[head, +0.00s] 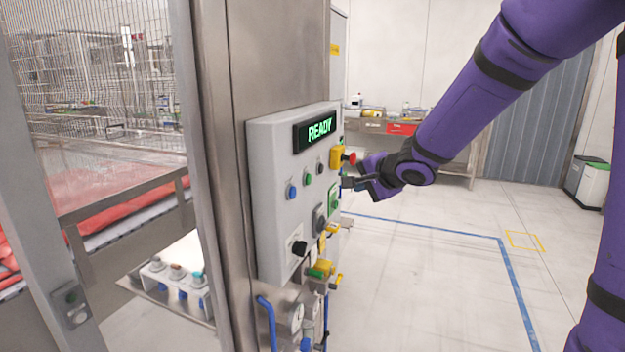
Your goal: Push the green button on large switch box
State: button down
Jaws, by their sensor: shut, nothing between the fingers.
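The large switch box (266,160) is a light grey panel on a steel column, with a lit green "READY" display (318,130) at its top. A small round green button (308,179) sits on its front between a blue button (291,191) and a dark one (320,168). A larger green square control (333,198) is near the right edge. A red knob on a yellow block (337,157) is above it. My gripper (347,183) is shut and empty, at the box's right edge near the green square control. I cannot tell whether its tips touch anything.
A smaller box with buttons (172,279) stands at lower left beside a mesh fence. Open floor (430,280) lies to the right; a cluttered bench (375,127) is behind.

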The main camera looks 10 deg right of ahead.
aim_at(308, 179)
jog(key=shift+w+f, duration=0.1)
jog(key=shift+f, duration=0.05)
jog(key=shift+a, duration=0.15)
jog(key=w+a, duration=0.5)
jog(key=a, duration=0.2)
dwell(0.5)
jog(key=shift+w+a, duration=0.1)
jog(key=shift+w, duration=0.1)
dwell(1.9)
jog(key=shift+w+a, duration=0.15)
jog(key=shift+a, duration=0.05)
jog(key=shift+w+a, duration=0.2)
jog(key=shift+a, duration=0.1)
dwell(0.7)
jog(key=shift+s+d, duration=0.1)
jog(key=shift+d, duration=0.05)
dwell(0.3)
jog(key=shift+s+d, duration=0.35)
jog(key=shift+d, duration=0.1)
